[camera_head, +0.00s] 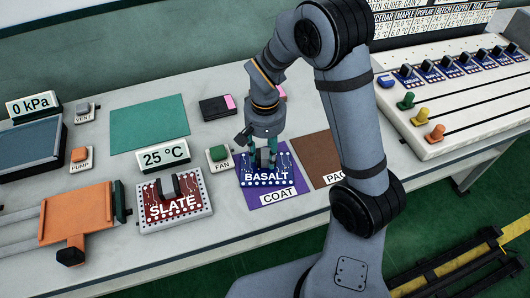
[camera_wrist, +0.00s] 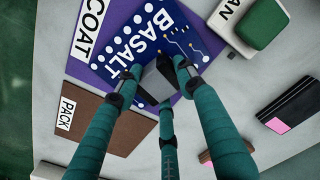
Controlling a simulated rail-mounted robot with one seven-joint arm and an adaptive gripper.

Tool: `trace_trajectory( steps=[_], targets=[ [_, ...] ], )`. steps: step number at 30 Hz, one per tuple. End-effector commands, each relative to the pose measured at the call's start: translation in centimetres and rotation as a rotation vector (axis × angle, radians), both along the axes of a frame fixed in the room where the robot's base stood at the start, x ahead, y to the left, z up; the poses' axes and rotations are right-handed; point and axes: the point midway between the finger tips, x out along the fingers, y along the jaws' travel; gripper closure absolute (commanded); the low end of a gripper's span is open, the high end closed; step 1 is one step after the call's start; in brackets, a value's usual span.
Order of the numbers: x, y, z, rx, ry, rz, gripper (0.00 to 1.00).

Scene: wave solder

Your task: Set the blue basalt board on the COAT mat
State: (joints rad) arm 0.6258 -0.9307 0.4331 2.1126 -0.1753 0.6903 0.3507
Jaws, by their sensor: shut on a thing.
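The blue basalt board (camera_head: 266,177), lettered BASALT in white, lies flat over the purple COAT mat (camera_head: 252,197). Whether it touches the mat or hangs just above it, I cannot tell. In the wrist view the board (camera_wrist: 128,50) sits turned a little against the mat, with purple showing around it and the COAT label uncovered. My gripper (camera_head: 262,160) points down over the board's middle. Its green fingers (camera_wrist: 155,85) are shut around the board's dark grey grip block (camera_wrist: 158,75).
The brown PACK mat (camera_head: 318,158) is right of the COAT mat, partly behind my arm. The red SLATE board (camera_head: 174,203) and the green FAN button (camera_head: 218,154) are to the left. A slider panel (camera_head: 455,100) stands right. The green mat (camera_head: 150,123) is bare.

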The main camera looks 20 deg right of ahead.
Motion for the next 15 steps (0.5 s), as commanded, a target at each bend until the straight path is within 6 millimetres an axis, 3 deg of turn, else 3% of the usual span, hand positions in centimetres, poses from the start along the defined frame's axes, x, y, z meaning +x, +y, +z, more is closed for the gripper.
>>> trace_trajectory(
  steps=[12,15],
  targets=[
    [0.01,-0.01,-0.01,0.0,0.0,0.0,0.4],
    [0.01,-0.01,-0.01,0.0,0.0,0.0,0.4]
  ],
)
